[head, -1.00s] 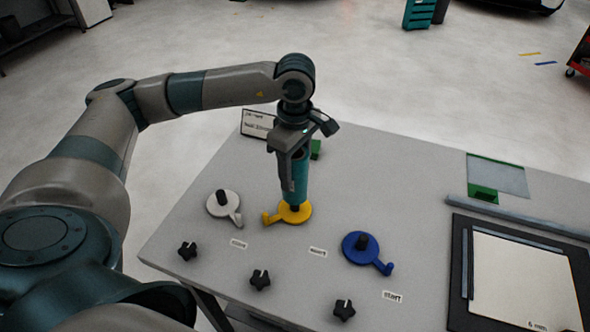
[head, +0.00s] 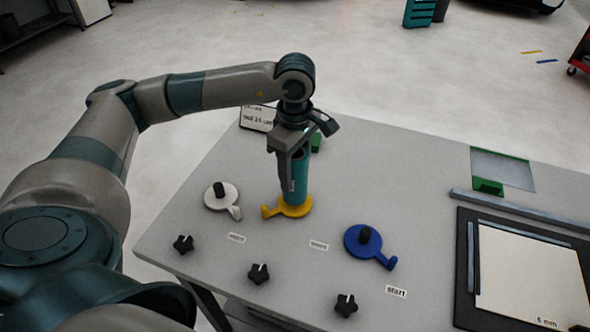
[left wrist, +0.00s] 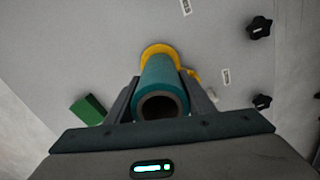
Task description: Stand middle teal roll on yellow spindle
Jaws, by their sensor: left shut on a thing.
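The teal roll (head: 299,183) stands upright at the yellow spindle (head: 272,211), its lower end at or just above the yellow base; the spindle's post is hidden by the roll. My left gripper (head: 289,178) is shut on the roll from above. In the left wrist view the roll (left wrist: 158,77) sits between the two fingers (left wrist: 160,100), its hollow end facing the camera, with the yellow base (left wrist: 158,50) beyond it. My right gripper is not in view.
A white spindle (head: 219,195) stands left of the yellow one and a blue spindle (head: 362,241) to the right, both bare. Several black knobs (head: 259,273) line the front. A green block (head: 316,141) and a sign (head: 257,118) are behind. A framed panel (head: 525,265) lies at right.

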